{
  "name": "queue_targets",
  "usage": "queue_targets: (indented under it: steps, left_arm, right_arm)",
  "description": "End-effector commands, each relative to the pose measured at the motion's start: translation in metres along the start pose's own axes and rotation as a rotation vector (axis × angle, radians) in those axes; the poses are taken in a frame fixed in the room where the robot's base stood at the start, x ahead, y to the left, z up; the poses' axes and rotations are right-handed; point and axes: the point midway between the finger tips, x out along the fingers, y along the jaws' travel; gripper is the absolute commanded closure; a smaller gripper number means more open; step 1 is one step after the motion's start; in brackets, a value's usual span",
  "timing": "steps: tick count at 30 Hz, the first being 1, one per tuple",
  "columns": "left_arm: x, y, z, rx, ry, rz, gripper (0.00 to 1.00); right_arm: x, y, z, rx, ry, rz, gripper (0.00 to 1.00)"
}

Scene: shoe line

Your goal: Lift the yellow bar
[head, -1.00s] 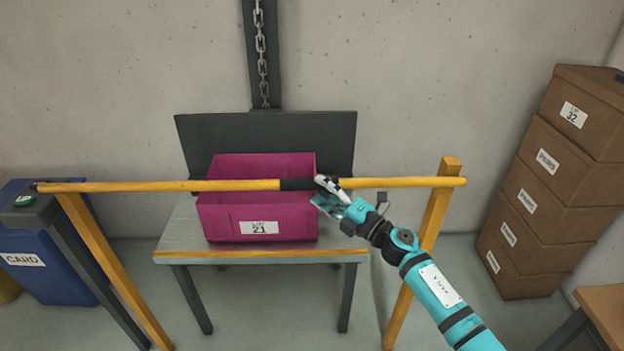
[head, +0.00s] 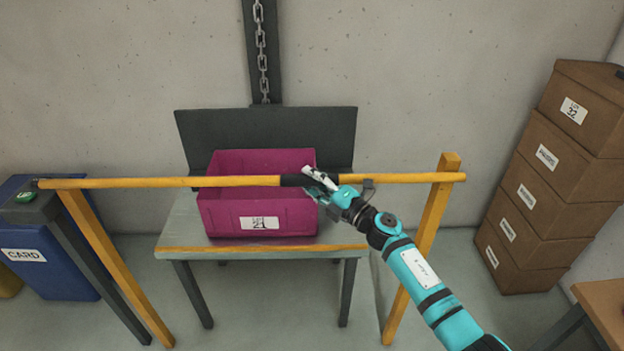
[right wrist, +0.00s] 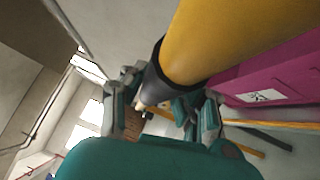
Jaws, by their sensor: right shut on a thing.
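The yellow bar (head: 140,183) runs level across the head view, from a dark post at the left to a yellow post (head: 436,215) at the right. It has a black grip section (head: 293,180) near its middle. My right gripper (head: 318,180) is shut on the bar at the right part of this grip. In the right wrist view the bar (right wrist: 215,40) fills the upper middle, and the black grip (right wrist: 154,82) lies between the fingers. The fingers partly hide the grip. My left gripper is not in view.
Behind the bar, a magenta bin (head: 222,215) stands on a grey table (head: 180,235). A blue card bin (head: 40,265) is at the left. Stacked brown boxes (head: 540,195) stand at the right. A wooden surface (head: 605,310) shows at the lower right.

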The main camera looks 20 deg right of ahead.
Motion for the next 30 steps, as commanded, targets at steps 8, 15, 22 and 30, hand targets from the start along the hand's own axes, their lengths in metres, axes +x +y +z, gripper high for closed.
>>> queue_targets:
  steps: [8, 15, 22, 30]
  left_arm:
    - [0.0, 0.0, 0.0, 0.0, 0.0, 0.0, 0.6]
    - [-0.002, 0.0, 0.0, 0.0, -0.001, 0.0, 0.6]
    - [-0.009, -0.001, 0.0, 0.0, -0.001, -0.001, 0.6]
    - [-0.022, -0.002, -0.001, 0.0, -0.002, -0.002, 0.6]
  right_arm:
    - [0.0, 0.0, 0.0, 0.002, 0.0, 0.0, 1.0]
    - [0.001, 0.009, 0.001, 0.018, -0.004, 0.017, 1.0]
    - [0.005, 0.049, 0.009, 0.092, -0.025, 0.093, 1.0]
    - [0.002, 0.128, 0.034, 0.249, -0.07, 0.255, 1.0]
